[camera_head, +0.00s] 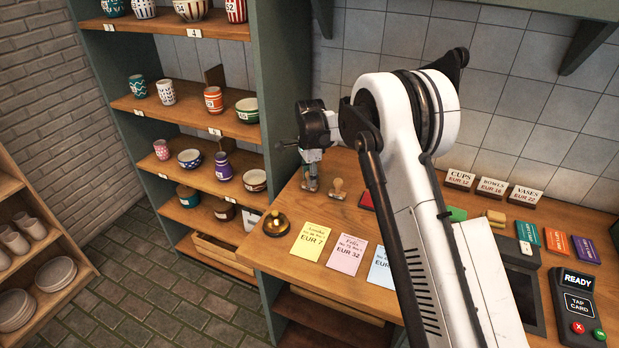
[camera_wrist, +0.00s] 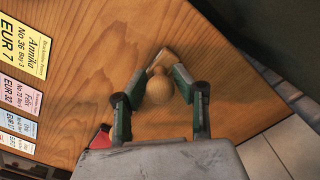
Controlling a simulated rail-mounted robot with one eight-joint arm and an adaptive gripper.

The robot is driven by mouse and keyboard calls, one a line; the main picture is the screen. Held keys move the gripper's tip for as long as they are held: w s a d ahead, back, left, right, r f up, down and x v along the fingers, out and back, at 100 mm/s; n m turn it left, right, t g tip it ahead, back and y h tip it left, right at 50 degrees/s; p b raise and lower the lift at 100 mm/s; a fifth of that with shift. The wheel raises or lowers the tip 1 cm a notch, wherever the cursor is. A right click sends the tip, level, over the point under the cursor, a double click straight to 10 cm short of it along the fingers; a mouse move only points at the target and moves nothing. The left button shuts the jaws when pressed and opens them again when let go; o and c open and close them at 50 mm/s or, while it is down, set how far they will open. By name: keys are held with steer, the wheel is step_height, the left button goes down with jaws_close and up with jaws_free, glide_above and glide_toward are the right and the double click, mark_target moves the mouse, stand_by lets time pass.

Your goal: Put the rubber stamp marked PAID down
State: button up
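My gripper (camera_wrist: 161,84) points down low over the wooden counter at its left part; in the head view it shows small (camera_head: 310,184). Its two green-sided fingers lie on either side of a round wooden stamp knob (camera_wrist: 160,90) and appear to touch it. Part of the wooden body shows just beyond the knob. The word on this stamp is not visible. I cannot tell if its base touches the counter. A second wooden-handled stamp (camera_head: 337,189) stands upright on the counter just right of my gripper; I cannot read its marking.
Price cards, including a yellow one (camera_head: 311,244), lie along the front. A red pad (camera_head: 366,201) lies right of the stamps. Shelves of pottery (camera_head: 188,106) stand left.

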steer(key=shift+r, duration=0.1)
step_height(320, 180, up, 12)
steer(key=shift+r+b, duration=0.1)
steer(key=shift+b, duration=0.5)
steer(key=shift+d+r, duration=0.1)
steer(key=s+d+r+n+t, duration=0.2)
steer(key=s+d+r+n, duration=0.1)
steer(key=s+d+r, duration=0.5)
steer(key=s+d+r+n+t, duration=0.1)
steer(key=s+d+r+n, duration=0.2)
steer(key=s+d+r, duration=0.5)
steer(key=s+d+f+n+t, duration=0.1)
steer(key=s+d+f+n, duration=0.1)
steer(key=s, duration=0.7)
steer(key=s+d+f+n+t, duration=0.1)
steer(key=s+d+n, duration=0.1)
steer(key=s, duration=0.8)
steer(key=s+d+f+n+t, duration=0.2)
steer(key=s+d+n, duration=0.1)
steer(key=s, duration=0.7)
steer(key=shift+s+d+f, duration=0.1)
steer(key=shift+d+f, duration=0.15)
steer(key=shift+f, duration=0.05)
